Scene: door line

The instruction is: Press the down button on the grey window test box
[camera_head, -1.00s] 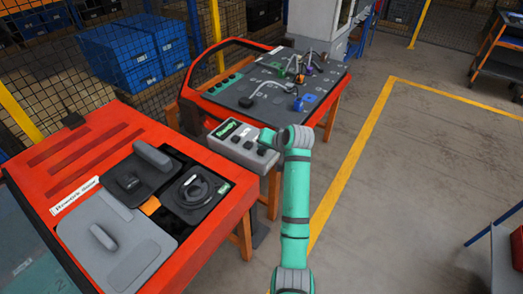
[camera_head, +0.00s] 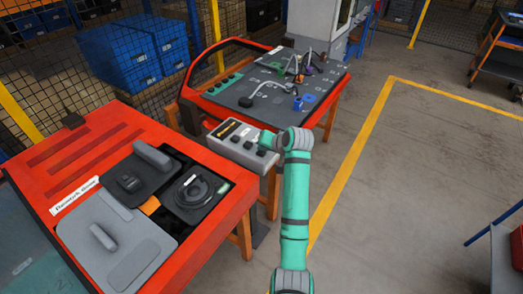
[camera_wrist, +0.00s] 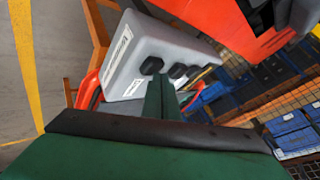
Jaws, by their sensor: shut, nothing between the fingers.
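The grey window test box (camera_head: 232,150) stands between the two red door stations. Its top has a small dark display (camera_head: 225,129) with an orange-yellow mark and a row of dark buttons (camera_head: 248,145). The wrist view shows the box (camera_wrist: 140,40) tilted, with dark buttons (camera_wrist: 152,65) and white labels on its side. Which button is down cannot be read. My gripper (camera_wrist: 160,82) is shut and empty, its fingertips close to the buttons. Whether they touch one I cannot tell. In the head view my arm's end (camera_head: 268,138) hangs over the box's right end.
A red station with a grey door panel (camera_head: 115,235) lies at front left. A red-framed board (camera_head: 265,85) with cables stands behind the box. Blue crates (camera_head: 120,55) sit behind mesh at the back left. Open floor (camera_head: 420,180) lies to the right.

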